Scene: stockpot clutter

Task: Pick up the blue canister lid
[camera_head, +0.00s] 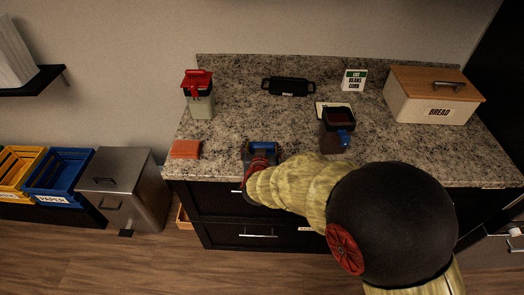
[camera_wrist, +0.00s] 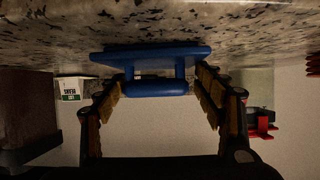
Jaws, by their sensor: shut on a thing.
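The blue canister lid (camera_wrist: 150,58) is a flat plate with a bar handle, seen edge-on in the wrist view close to the granite counter. I cannot tell whether it touches the counter. My gripper (camera_wrist: 159,80) has its fingers on both sides of the handle and is shut on it. In the head view the lid (camera_head: 263,147) is at the counter's front edge, left of my arm, partly hidden by my gripper (camera_head: 260,160). A dark open-topped canister (camera_head: 336,128) with a blue handle stands to the right.
A red-lidded canister (camera_head: 199,100) stands at the back left, an orange sponge-like block (camera_head: 186,149) at the front left. A black tray-like item (camera_head: 289,87) is at the back. A bread box (camera_head: 430,103) and small sign (camera_head: 354,80) are at the right. The counter's middle is clear.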

